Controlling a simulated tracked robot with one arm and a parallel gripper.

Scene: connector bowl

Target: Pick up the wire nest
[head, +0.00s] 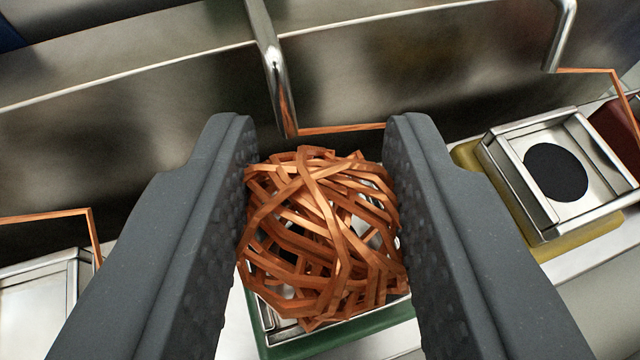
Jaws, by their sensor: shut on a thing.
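The wire nest (322,235) is a round tangle of flat copper-coloured strips in the middle of the head view. My gripper (322,185) has one dark grey finger on each side of it. Both textured inner pads press against its sides, so the gripper is shut on the nest. Below and behind the nest is a square metal tray on a green base (340,340). The nest hides most of that tray, and I cannot tell whether the nest still touches it.
At the right, a metal tray (535,215) with a black disc (556,172) sits on a yellow base. Another metal tray (40,290) is at the lower left. A steel wall (150,110) with bent metal tubes (272,70) and copper strips stands behind.

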